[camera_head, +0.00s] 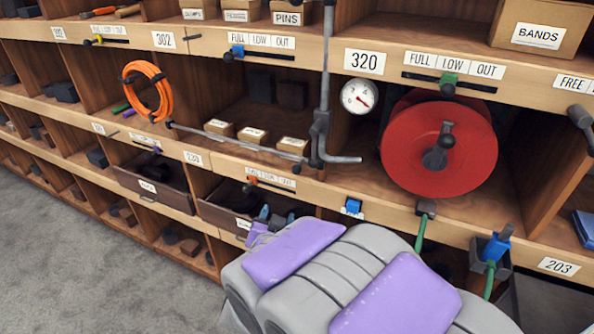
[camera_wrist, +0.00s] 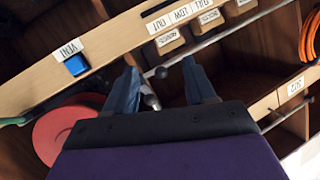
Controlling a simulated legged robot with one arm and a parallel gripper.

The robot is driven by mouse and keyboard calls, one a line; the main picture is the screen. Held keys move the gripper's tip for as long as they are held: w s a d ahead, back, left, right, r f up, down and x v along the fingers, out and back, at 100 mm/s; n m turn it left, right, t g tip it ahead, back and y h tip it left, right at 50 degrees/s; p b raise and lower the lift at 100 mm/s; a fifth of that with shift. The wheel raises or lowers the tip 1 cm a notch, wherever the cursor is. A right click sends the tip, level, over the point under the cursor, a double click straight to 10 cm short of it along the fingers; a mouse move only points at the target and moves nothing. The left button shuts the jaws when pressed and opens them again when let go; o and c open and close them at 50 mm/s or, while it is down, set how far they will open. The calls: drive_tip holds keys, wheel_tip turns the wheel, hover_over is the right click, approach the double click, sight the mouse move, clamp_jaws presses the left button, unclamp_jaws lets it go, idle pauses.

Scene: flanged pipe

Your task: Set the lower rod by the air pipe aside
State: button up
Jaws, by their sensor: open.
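The lower rod (camera_head: 240,144) is a thin grey bar with a small knob at its left end. In the head view it runs along the front of a middle shelf, its right end beside the grey air pipe (camera_head: 326,75), which drops down and bends right. In the wrist view a grey rod (camera_wrist: 222,37) runs up right from a round end. My gripper (camera_wrist: 162,82) is open, its two blue fingers apart and empty. A grey ball knob (camera_wrist: 152,101) shows between them, apparently beyond; what it belongs to is unclear. My gripper is partly hidden in the head view, low before the shelving.
A red reel (camera_head: 438,150) and a round gauge (camera_head: 361,96) are right of the pipe. Small boxes (camera_head: 252,135) stand behind the rod. An orange hose coil (camera_head: 147,90) hangs at left. A drawer (camera_head: 153,185) sticks out lower down. Grey floor (camera_head: 80,265) is clear at lower left.

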sight(294, 173)
drive_tip(key=w+d+t+h, duration=0.1)
drive_tip(key=w, duration=0.4)
drive_tip(key=w+r+t+h+p, duration=0.1)
drive_tip(key=w, duration=0.3)
drive_tip(key=w+d+r+t+h+p, duration=0.1)
drive_tip(key=w, duration=0.4)
drive_tip(key=shift+w+d+m, duration=0.3)
drive_tip(key=shift+d, duration=0.05)
drive_tip(key=shift+w+d+r, duration=0.15)
drive_tip(key=shift+w+d, duration=0.2)
drive_tip(key=shift+w, duration=0.4)
drive_tip(key=shift+a, duration=0.1)
clamp_jaws()
drive_tip(key=shift+p, duration=0.3)
